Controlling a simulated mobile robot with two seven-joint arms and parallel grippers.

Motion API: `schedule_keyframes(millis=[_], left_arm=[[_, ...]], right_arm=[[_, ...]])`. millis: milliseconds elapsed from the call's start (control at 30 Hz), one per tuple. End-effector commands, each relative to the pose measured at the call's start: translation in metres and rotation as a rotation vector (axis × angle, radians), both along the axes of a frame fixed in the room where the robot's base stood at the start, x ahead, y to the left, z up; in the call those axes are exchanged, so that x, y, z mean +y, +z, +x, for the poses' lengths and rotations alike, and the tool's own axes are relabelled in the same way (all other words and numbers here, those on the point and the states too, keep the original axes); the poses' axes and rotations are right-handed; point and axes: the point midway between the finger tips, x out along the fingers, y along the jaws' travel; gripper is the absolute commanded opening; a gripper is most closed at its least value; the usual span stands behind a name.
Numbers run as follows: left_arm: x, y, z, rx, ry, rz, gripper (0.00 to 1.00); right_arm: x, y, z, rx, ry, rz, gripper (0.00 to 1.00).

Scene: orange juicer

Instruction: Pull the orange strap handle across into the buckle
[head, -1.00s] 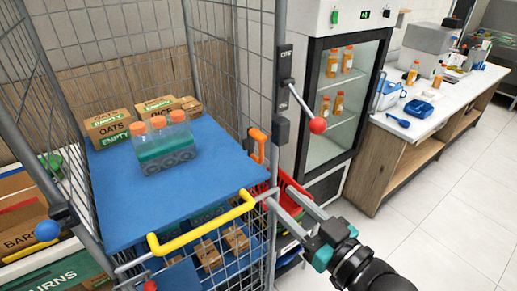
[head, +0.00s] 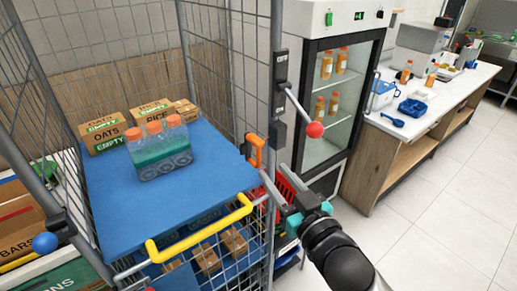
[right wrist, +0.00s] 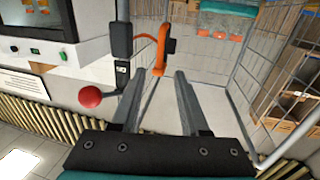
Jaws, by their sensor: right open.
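The orange strap handle (head: 256,150) hangs at the front right edge of the blue shelf, close to the cage's front post. It also shows in the right wrist view (right wrist: 161,48) as an upright orange loop beside a small black fitting. My right gripper (head: 276,190) is open and empty, just below the handle in the head view. In the wrist view its fingers (right wrist: 161,76) stand either side of the handle's lower end; I cannot tell whether they touch it. A dark block (head: 278,133) sits on the post; I cannot tell whether it is the buckle. My left gripper is not in view.
A lever with a red ball (head: 315,130) sticks out from the post above my right gripper. A yellow bar (head: 200,228) crosses the shelf front. A red crate (head: 291,181) is behind the gripper. Bottles (head: 160,150) stand on the shelf. The floor at right is clear.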

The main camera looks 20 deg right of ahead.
Motion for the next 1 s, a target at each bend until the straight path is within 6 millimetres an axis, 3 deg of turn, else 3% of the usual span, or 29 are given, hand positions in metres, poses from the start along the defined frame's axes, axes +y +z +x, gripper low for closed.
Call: schedule_keyframes(millis=[533, 733, 1000], left_arm=[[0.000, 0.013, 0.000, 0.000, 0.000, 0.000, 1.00], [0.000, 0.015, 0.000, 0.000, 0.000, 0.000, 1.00], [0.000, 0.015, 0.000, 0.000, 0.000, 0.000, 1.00]], right_arm=[[0.011, 0.001, 0.074, 0.000, 0.000, 0.001, 0.45], [0.013, 0.001, 0.087, -0.001, 0.000, 0.000, 0.45], [0.014, 0.000, 0.089, 0.000, 0.000, 0.001, 0.45]])
